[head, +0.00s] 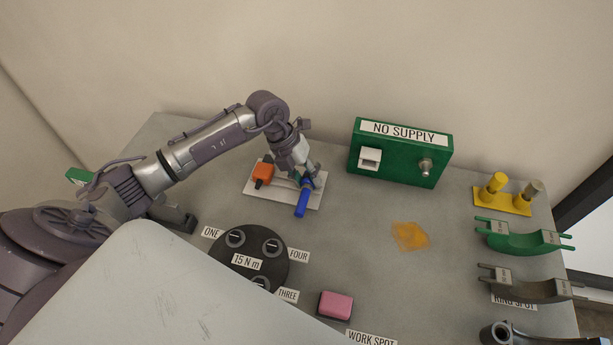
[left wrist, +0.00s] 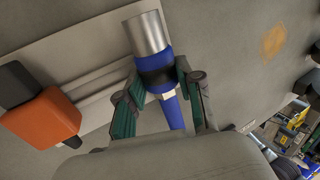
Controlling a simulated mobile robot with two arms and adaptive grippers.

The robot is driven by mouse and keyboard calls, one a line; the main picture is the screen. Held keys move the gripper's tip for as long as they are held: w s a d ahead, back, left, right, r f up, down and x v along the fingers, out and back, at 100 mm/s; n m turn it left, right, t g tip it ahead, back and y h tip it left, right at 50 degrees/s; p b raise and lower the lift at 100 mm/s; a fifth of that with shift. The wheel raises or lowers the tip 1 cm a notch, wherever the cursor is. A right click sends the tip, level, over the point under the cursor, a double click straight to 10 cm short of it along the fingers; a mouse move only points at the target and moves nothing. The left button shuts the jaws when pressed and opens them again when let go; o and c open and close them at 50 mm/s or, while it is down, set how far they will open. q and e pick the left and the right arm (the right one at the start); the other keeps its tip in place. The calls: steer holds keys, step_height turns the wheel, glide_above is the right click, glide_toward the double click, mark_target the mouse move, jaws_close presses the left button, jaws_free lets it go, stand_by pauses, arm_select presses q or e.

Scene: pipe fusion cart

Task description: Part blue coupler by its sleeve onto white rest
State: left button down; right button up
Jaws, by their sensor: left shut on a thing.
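The blue coupler (head: 303,202) is in my left gripper (head: 308,180). In the left wrist view the coupler (left wrist: 158,68) has a silver metal end, a black band and a narrower blue part below. The green fingers of my left gripper (left wrist: 158,92) are shut on it from both sides near the black band. The white rest (head: 272,197) is a flat plate under and beside the coupler, and it also shows in the left wrist view (left wrist: 90,55). I cannot tell whether the coupler touches it. My right gripper is not in view.
An orange and black block (head: 262,173) sits on the white plate, left of the coupler. A green NO SUPPLY box (head: 400,170) stands to the right. A dark round disc (head: 228,270) and a pink block (head: 335,305) lie in front. Bare grey table (head: 360,230) lies between.

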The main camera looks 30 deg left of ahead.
arm_select(q)
steer(key=shift+f+b, duration=0.3)
steer(key=shift+f, duration=0.05)
stand_by(0.3)
steer(key=c, duration=0.7)
jaws_free()
steer(key=v, duration=1.2)
